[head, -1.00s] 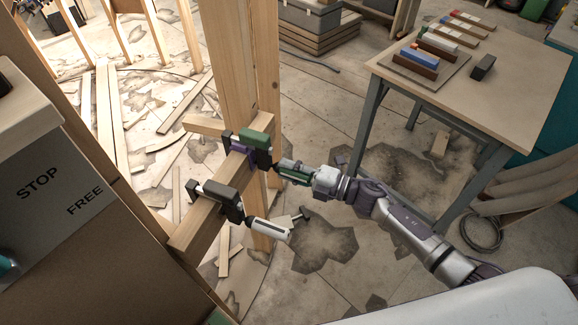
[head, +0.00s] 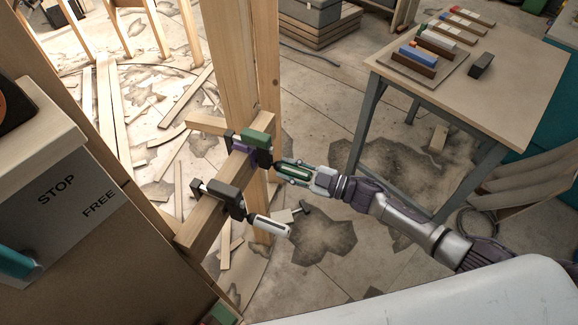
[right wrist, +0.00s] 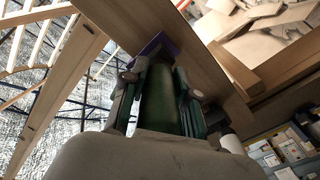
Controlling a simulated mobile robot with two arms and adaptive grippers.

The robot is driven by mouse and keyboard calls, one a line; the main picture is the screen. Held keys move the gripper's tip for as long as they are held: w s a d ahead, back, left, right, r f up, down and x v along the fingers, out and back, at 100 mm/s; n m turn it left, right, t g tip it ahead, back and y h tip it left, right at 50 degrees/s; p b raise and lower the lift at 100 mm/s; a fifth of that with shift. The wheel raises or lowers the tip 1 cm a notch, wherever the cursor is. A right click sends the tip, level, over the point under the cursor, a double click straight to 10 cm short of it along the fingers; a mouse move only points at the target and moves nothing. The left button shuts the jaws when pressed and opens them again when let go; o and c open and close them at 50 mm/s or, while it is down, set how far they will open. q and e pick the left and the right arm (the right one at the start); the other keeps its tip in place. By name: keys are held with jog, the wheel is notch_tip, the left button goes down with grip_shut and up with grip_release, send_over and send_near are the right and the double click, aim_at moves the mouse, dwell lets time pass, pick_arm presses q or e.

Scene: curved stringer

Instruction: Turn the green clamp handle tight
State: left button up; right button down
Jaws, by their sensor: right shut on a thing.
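The green-topped clamp (head: 255,137) sits on a wooden beam beside the upright post, with a purple block (head: 239,143) next to it. Its green handle (head: 293,172) sticks out to the right. My right gripper (head: 286,170) is shut on that handle, with a finger along each side. In the right wrist view the green handle (right wrist: 159,105) runs between the two fingers. The handle's near end is hidden by the gripper. My left gripper is not in view.
A second, dark clamp (head: 222,196) with a white handle (head: 269,226) sits nearer on the beam (head: 203,228). A table (head: 478,92) with coloured blocks stands at the right. A STOP/FREE panel (head: 75,200) with a teal lever (head: 17,263) is at the left.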

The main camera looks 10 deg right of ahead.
jog(key=m+p, duration=0.1)
jog(key=m, duration=0.4)
jog(key=shift+s+m, duration=0.1)
jog(key=shift+m, duration=0.2)
jog(key=shift+f, duration=0.1)
dwell(0.4)
jog(key=c, duration=0.9)
grip_release()
jog(key=shift+o, duration=0.2)
jog(key=v, duration=1.2)
jog(key=v, duration=0.5)
